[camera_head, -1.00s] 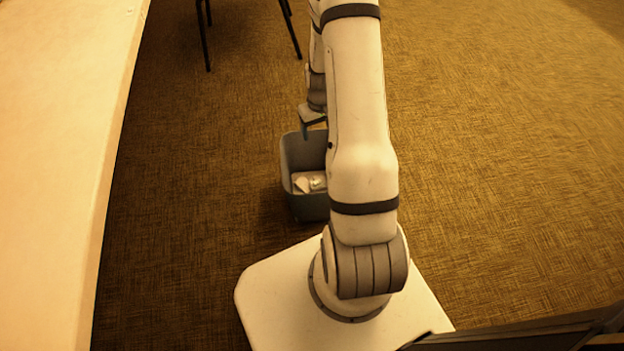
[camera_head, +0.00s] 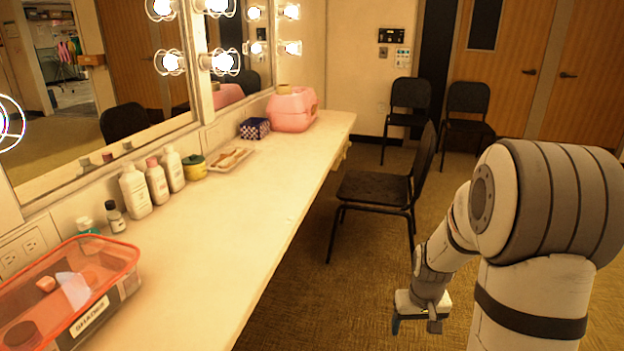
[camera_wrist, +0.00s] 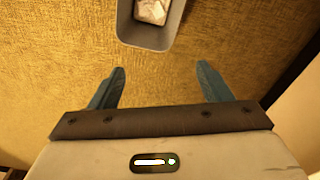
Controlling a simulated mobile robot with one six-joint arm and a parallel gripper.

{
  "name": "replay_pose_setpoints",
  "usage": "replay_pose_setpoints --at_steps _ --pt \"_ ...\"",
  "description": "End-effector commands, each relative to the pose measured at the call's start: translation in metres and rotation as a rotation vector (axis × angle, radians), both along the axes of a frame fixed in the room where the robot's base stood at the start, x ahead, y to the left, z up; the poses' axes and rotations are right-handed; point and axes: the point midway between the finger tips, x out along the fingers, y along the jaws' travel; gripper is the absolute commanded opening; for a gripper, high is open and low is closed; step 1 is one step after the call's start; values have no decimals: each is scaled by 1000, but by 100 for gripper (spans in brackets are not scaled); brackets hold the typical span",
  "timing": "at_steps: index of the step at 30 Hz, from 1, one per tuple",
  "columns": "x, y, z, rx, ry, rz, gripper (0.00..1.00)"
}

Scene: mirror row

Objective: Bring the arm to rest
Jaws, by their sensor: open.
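My arm is folded at the right of the head view, with its thick grey-banded joint close to the camera. My gripper (camera_head: 417,325) points down beside the counter, over the carpet. In the wrist view its two blue-grey fingers (camera_wrist: 160,88) are spread well apart with nothing between them. The gripper is open and empty. Beyond the fingertips, the wrist view shows a grey bin (camera_wrist: 125,32) on the carpet with pale crumpled stuff inside. The bin is out of sight in the head view.
A long counter (camera_head: 235,235) runs along the left below lit mirrors, holding bottles (camera_head: 136,192), a clear red-rimmed box (camera_head: 120,278) and a pink case (camera_head: 292,110). A black chair (camera_head: 385,190) stands by the counter. More chairs (camera_head: 408,108) are near the back wall.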

Motion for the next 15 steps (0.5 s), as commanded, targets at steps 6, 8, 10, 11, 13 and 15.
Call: replay_pose_setpoints --at_steps 6,8,10,11,13,15 --pt "-41 35 135 -3 -53 12 72" --pt "-55 44 164 -2 -65 12 72" --pt "-72 53 196 -2 -80 16 72" --pt "-80 57 210 -1 -86 16 72" --pt "-98 65 238 2 -99 20 72" --pt "-116 72 263 3 -113 20 72"
